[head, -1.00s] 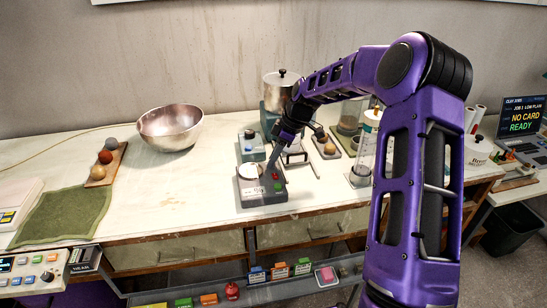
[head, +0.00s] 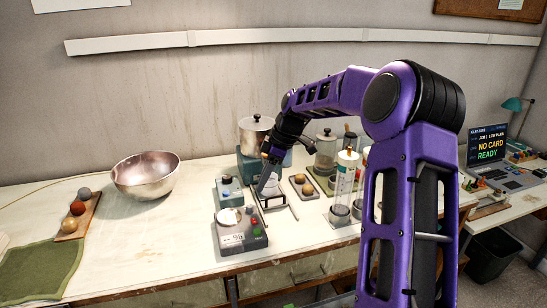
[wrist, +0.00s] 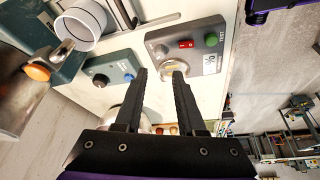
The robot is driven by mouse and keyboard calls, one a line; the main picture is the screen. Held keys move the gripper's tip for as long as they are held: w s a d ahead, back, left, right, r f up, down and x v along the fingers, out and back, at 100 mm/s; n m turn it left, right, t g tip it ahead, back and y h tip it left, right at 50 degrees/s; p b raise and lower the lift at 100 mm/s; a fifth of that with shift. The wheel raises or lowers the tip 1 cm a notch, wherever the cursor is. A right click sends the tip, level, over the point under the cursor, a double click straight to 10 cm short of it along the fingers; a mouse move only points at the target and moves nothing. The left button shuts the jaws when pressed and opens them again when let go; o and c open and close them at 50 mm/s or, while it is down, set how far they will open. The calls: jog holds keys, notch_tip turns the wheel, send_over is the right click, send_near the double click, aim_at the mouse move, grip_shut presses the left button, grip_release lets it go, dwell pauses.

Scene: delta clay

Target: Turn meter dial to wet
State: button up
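Two small devices stand on the bench. The grey box (head: 258,243) has a pale round disc, a red control and a green button; the wrist view also shows this grey box (wrist: 209,60). Behind it, a teal box (head: 229,197) carries a dark knob and a blue button; it is left of my fingers in the wrist view (wrist: 112,68). I cannot read which is the meter, nor any wet mark. My gripper (head: 264,190) is above and behind the grey box, apart from it. In the wrist view my gripper (wrist: 157,72) is open and empty, pointing toward the disc.
A wire stand (head: 277,200) and a lidded metal pot (head: 254,135) stand close by my gripper. A small tray with tan balls (head: 303,187) and clear cylinders (head: 342,190) are to the right.

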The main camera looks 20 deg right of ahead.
jog(key=v, duration=0.8)
jog(key=shift+d, duration=0.1)
